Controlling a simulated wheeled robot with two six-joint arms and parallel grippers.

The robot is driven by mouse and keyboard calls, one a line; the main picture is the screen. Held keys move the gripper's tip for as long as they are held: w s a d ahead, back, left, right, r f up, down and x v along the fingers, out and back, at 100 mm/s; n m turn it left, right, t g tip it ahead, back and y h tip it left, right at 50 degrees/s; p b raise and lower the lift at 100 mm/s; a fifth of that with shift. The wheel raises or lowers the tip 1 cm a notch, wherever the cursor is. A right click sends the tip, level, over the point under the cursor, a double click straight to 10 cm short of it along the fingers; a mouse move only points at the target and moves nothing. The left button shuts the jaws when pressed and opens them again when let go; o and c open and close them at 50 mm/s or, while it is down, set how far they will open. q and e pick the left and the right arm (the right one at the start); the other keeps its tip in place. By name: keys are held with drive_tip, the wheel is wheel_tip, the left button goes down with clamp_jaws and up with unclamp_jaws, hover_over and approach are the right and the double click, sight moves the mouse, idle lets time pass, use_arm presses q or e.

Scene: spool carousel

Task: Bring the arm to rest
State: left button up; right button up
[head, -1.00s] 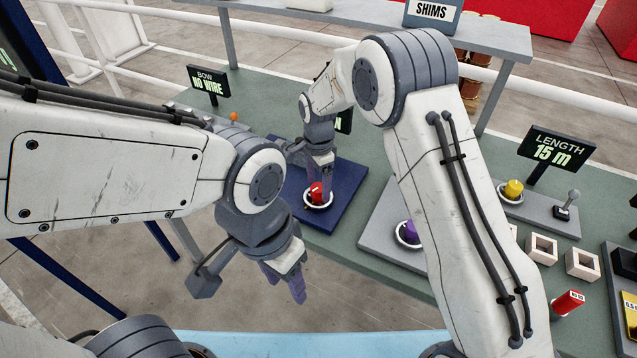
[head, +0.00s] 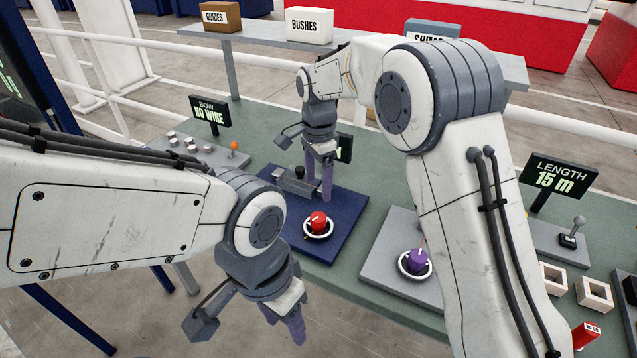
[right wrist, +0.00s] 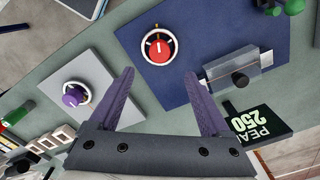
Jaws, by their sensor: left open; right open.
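My right gripper (head: 319,178) hangs open and empty above the blue plate (head: 345,232), behind the red knob (head: 318,224) in the head view. The red knob sits in a pale ring on that plate, clear of the fingers. In the right wrist view the red knob (right wrist: 159,50) shows beyond the open fingers (right wrist: 158,72). A purple knob (head: 417,260) sits on a grey plate to the right. My left gripper (head: 284,328) is open and empty, pointing down in front of the bench.
A metal block with a dark knob (head: 297,184) stands on the blue plate near my right gripper. Signs read "NO WIRE" (head: 210,113) and "15 m" (head: 556,178). A shelf (head: 250,45) with labelled boxes stands behind.

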drive_tip(key=s+a+r+n, duration=0.1)
drive_tip(key=s+r+n, duration=0.3)
drive_tip(key=s+n, duration=0.8)
drive_tip(key=s+d+f+n, duration=0.1)
drive_tip(key=s+d+n, duration=0.1)
drive_tip(key=s, duration=0.8)
drive_tip(key=s+d+f+n+y, duration=0.1)
drive_tip(key=s+d+n, duration=0.2)
drive_tip(key=s, duration=0.7)
drive_tip(key=n, duration=0.2)
drive_tip(key=shift+s+d+n, duration=0.3)
drive_tip(key=shift+f, duration=0.1)
